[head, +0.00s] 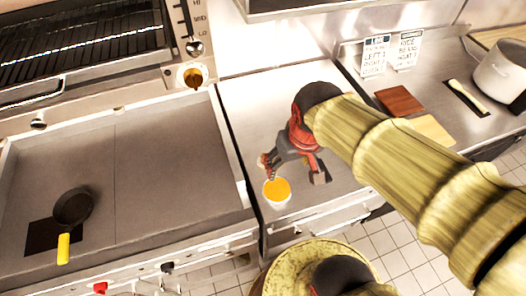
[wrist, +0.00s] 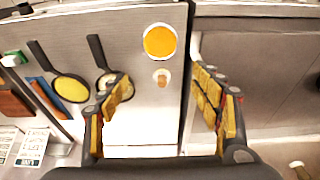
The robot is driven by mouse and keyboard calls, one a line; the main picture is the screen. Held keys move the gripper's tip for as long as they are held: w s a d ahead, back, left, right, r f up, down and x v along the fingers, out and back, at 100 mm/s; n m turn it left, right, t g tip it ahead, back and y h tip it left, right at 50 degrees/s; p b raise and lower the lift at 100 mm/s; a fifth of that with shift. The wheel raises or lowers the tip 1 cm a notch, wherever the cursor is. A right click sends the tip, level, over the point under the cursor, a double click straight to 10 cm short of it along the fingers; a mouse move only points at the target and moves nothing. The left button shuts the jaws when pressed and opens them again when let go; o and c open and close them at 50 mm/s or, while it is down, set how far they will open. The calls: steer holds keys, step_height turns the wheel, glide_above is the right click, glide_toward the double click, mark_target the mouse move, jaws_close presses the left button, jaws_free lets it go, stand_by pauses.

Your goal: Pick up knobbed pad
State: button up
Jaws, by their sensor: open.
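A small round whitish pad with a tan knob (wrist: 161,78) lies on the steel counter in the wrist view, most likely the knobbed pad. It sits between my two fingers in that picture. My gripper (head: 293,171) is open and empty above the counter, and its yellow-padded fingers also show in the wrist view (wrist: 160,84). How high it is above the pad is hard to tell. In the head view the pad is hidden behind my gripper.
A white cup with orange contents (head: 277,191) stands close to the pad, near the counter's front. Two dark-handled pans (wrist: 71,89) (wrist: 103,82) lie to the left in the wrist view. The griddle (head: 150,170) holds a yellow-handled pan (head: 73,207). Boards (head: 400,100) lie right.

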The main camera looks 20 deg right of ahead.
mark_target(265, 156)
steer(key=w+f+g+p, duration=0.1)
steer(key=w+f, duration=0.4)
steer(key=w, duration=0.1)
steer(key=w+f+m+g, duration=0.1)
steer(key=w+f, duration=0.4)
steer(key=w, duration=0.1)
steer(key=w+f+p, duration=0.1)
steer(key=w+f, duration=0.5)
steer(key=shift+d+m+g+p, duration=0.15)
steer(key=shift+m+g+p, duration=0.15)
steer(key=shift+m+g, duration=0.1)
steer(key=f, duration=0.3)
steer(key=f+b, duration=0.1)
steer(key=f, duration=0.3)
steer(key=shift+s+a+f, duration=0.2)
steer(key=c, duration=0.4)
steer(key=c, duration=1)
steer(key=shift+o, duration=0.2)
steer(key=shift+r, duration=0.2)
